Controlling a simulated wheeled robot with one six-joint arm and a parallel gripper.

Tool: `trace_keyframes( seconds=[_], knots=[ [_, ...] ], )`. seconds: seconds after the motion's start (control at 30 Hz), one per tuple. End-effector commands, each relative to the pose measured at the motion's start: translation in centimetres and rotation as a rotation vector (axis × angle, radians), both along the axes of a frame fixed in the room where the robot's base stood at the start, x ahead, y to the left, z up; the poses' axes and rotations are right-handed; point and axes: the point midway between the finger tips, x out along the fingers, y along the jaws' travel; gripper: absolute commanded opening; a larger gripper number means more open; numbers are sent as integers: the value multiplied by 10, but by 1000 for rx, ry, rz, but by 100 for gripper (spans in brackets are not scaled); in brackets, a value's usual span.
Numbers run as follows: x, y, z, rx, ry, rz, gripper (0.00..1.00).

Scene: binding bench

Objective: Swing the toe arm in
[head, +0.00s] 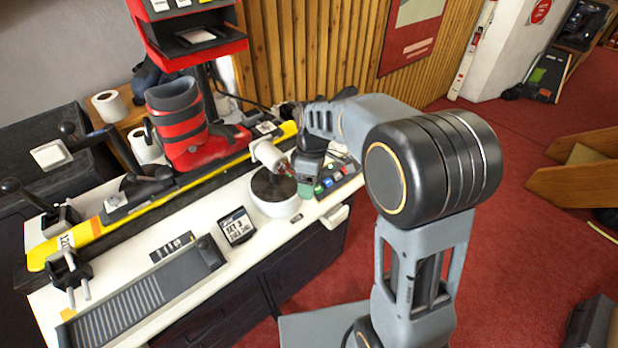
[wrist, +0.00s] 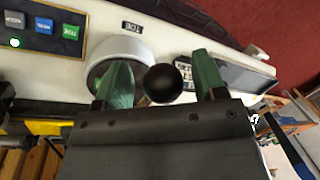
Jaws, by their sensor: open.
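The toe station is a round white base (head: 275,208) with a dark top, on the front of the bench. In the wrist view the white base (wrist: 121,48) sits beside a "TOE" label. A black ball knob (wrist: 168,84) shows above it, and I take it to be the toe arm's knob. My gripper (head: 305,188) is over the right side of the base. In the wrist view its green fingers (wrist: 163,82) are open, one on each side of the knob, with gaps showing. The arm below the knob is mostly hidden by my gripper.
A red boot (head: 180,130) stands on a yellow ski (head: 160,208) along the bench. A button panel (head: 338,178) lies right of the base, and a small display (head: 237,226) lies to its left. A white cylinder (head: 268,153) is close behind my gripper.

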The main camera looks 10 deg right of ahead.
Motion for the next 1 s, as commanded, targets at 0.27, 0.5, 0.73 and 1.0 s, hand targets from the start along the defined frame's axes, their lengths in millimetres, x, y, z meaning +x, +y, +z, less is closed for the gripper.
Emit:
trace_keyframes(
  seconds=[0.27,0.5,0.73,1.0],
  knots=[
    [6,-2,32,0,-4,0,64],
    [14,-6,81,0,-5,1,64],
    [21,-9,117,0,-3,1,64],
    [23,-11,134,0,-1,2,64]
  ],
)
